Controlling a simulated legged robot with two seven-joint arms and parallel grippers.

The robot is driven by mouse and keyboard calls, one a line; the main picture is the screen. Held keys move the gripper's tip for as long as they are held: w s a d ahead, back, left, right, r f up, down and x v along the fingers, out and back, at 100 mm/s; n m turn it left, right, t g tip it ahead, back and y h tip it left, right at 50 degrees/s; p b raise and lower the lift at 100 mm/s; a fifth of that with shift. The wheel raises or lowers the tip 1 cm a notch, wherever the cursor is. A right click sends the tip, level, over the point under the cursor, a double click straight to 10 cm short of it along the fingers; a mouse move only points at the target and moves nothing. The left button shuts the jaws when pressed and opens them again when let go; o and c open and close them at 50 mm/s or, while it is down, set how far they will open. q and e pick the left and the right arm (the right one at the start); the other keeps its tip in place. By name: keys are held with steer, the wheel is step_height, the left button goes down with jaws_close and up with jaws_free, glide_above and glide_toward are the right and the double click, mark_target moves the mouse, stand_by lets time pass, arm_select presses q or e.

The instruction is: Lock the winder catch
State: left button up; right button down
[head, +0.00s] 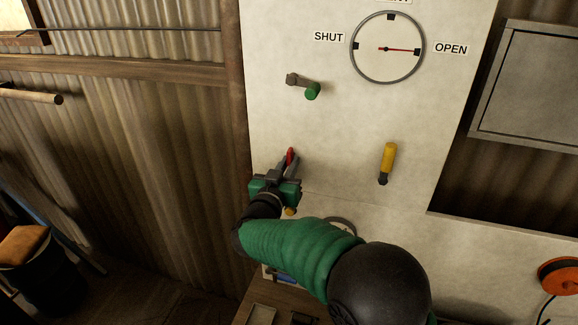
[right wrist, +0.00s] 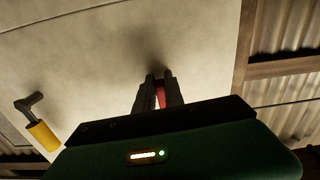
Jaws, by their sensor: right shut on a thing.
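A small red handle (head: 291,154), likely the winder catch, is on the pale panel below the green-gripped crank (head: 304,86). My right gripper (head: 289,163) is shut on the red handle, with the red showing between its fingers. In the right wrist view the fingers (right wrist: 159,92) reach up to the panel, and a strip of red (right wrist: 161,96) shows between them. The rest of the handle and its mount are hidden by the fingers. My left gripper is not in view.
An orange reel (head: 560,276) is at the lower right.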

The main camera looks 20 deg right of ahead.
steer(key=shift+m+b, duration=0.35)
steer(key=shift+m, duration=0.05)
steer(key=shift+w+a+f+m+b, duration=0.1)
steer(key=shift+a+f+m+b, duration=0.1)
steer(key=shift+m+b, duration=0.85)
steer(key=shift+w+a+r+m+b, duration=0.1)
steer(key=shift+r+m+b, duration=0.05)
steer(key=shift+m+b, duration=2.25)
steer(key=shift+w+a+r+m+b, duration=0.1)
steer(key=shift+r+m+b, duration=0.1)
steer(key=shift+m+b, duration=2.15)
steer(key=shift+w+a+r+m+b, duration=0.1)
steer(key=shift+r+m+b, duration=0.05)
steer(key=shift+m+b, duration=2.2)
steer(key=shift+m+p, duration=0.3)
steer(key=shift+m, duration=0.15)
steer(key=c, duration=1.4)
jaws_free()
steer(key=shift+r, duration=0.1)
steer(key=shift+s, duration=0.1)
